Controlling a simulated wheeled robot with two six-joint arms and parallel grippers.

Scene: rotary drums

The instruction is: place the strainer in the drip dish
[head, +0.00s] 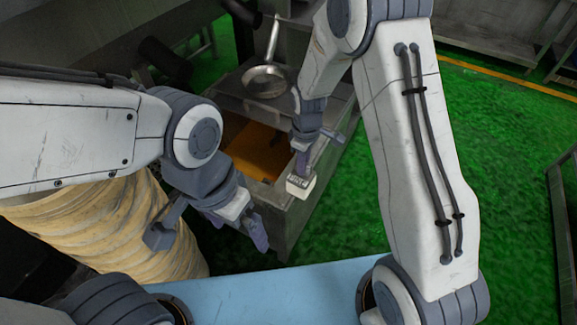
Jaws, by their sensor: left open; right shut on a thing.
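A round metal pan-shaped piece with a long handle (265,82), which looks like the strainer, rests on the grey metal top at the back of the unit. I cannot make out a separate drip dish; a dish under the round piece cannot be told apart. My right gripper (302,165) points down at the unit's front right corner, shut on a small cream block (299,187) with a dark patterned top. It is in front of the round piece and apart from it. My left gripper (257,230) is open and empty, lower and further left, in front of the unit.
The metal unit (292,222) has an open well with an orange-brown inside (254,150). A large ribbed cream drum shape (120,225) stands at the left. A light blue surface (265,298) lies in front. Green floor (525,165) is free at the right.

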